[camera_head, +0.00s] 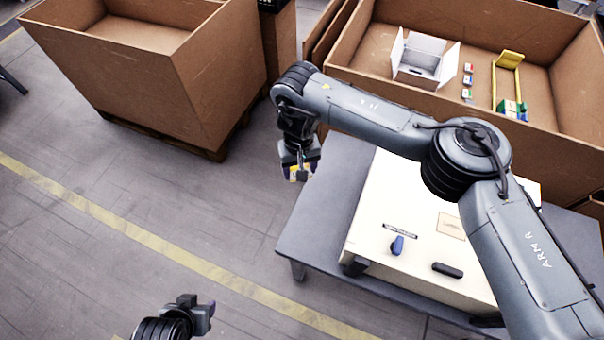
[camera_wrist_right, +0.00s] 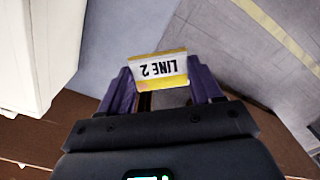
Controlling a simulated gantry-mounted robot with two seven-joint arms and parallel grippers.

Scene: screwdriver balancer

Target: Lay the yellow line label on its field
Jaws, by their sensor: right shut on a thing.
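My right gripper (camera_head: 301,172) is shut on the yellow line label (camera_wrist_right: 158,68), a white card with yellow edges reading "LINE 2", upside down in the right wrist view. A bit of the label (camera_head: 298,175) shows below the fingers in the head view. The gripper hangs by the left edge of the grey table (camera_head: 318,222), apart from the cream cabinet (camera_head: 372,215). A tan outlined rectangle (camera_head: 451,226) is on the cabinet's top face; whether it is the label's field I cannot tell. My left gripper (camera_head: 200,310) is at the bottom; its jaw gap is unclear.
A cardboard crate (camera_head: 540,40) behind holds a white box (camera_head: 420,65) and small parts. Another crate (camera_head: 130,60) stands left.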

